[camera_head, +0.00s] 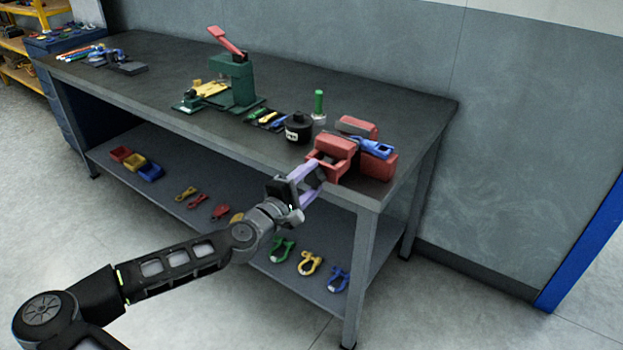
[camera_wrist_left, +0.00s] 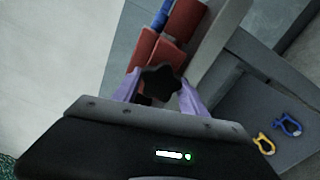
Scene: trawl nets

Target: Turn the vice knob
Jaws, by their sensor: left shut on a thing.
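The red vice (camera_head: 336,152) sits at the right front corner of the dark workbench, and it also shows in the left wrist view (camera_wrist_left: 172,54). Its black star-shaped knob (camera_wrist_left: 160,82) lies between the purple fingers of my left gripper (camera_wrist_left: 160,95). The left gripper (camera_head: 312,184) is shut on the knob, at the bench's front edge. In the head view the knob is hidden behind the gripper fingers. My right gripper is not in view.
A blue tool (camera_head: 372,147) lies on the vice. The lower shelf (camera_head: 180,180) holds coloured shackles and bins. The floor in front is clear.

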